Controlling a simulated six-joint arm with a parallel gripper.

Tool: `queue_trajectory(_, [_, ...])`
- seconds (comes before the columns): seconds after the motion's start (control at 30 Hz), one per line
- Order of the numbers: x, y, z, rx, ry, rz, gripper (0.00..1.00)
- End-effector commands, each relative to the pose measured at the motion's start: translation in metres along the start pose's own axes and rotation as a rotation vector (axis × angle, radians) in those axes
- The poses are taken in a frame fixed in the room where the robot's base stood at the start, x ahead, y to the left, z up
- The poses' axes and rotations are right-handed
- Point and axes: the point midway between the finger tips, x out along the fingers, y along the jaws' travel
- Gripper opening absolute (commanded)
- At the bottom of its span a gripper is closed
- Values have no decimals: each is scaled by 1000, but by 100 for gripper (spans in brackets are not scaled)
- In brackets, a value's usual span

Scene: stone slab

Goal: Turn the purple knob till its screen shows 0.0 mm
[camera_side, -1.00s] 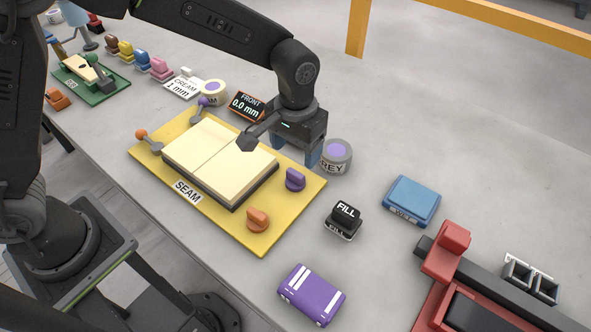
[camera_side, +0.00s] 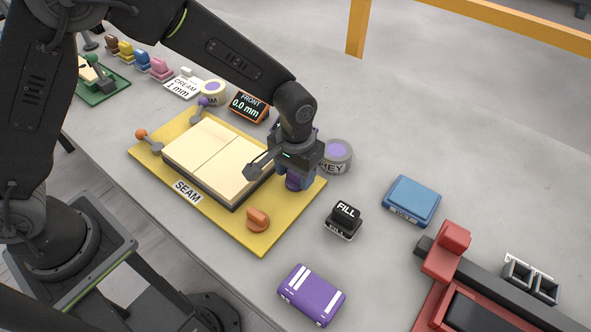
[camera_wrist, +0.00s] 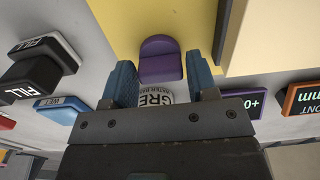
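The purple knob (camera_side: 295,183) sits on the yellow board (camera_side: 215,225), partly hidden by my gripper in the side view. In the wrist view the knob (camera_wrist: 160,60) lies between and just beyond my fingertips, with gaps on both sides. My gripper (camera_wrist: 161,75) is open, its blue fingers apart. A purple-framed screen (camera_wrist: 252,103) shows upside down in the wrist view. Its digits start with "+0"; the rest is hidden behind a finger. An orange-framed screen (camera_side: 249,105) reads "FRONT 0.0 mm".
An orange knob (camera_side: 258,219) is on the same board. A grey tub (camera_side: 337,156) stands close behind my gripper. A black FILL block (camera_side: 343,220) and blue WET pad (camera_side: 411,201) stand to the right.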

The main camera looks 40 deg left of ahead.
Motion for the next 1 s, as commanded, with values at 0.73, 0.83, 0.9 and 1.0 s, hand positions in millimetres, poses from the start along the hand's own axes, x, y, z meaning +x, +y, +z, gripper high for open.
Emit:
queue_trajectory(0.73, [-1,0,0,90,2,3,21])
queue_trajectory(0.83, [-1,0,0,156,3,4,21])
queue_trajectory(0.9, [-1,0,0,212,3,4,21])
queue_trajectory(1.0, [-1,0,0,300,3,3,21])
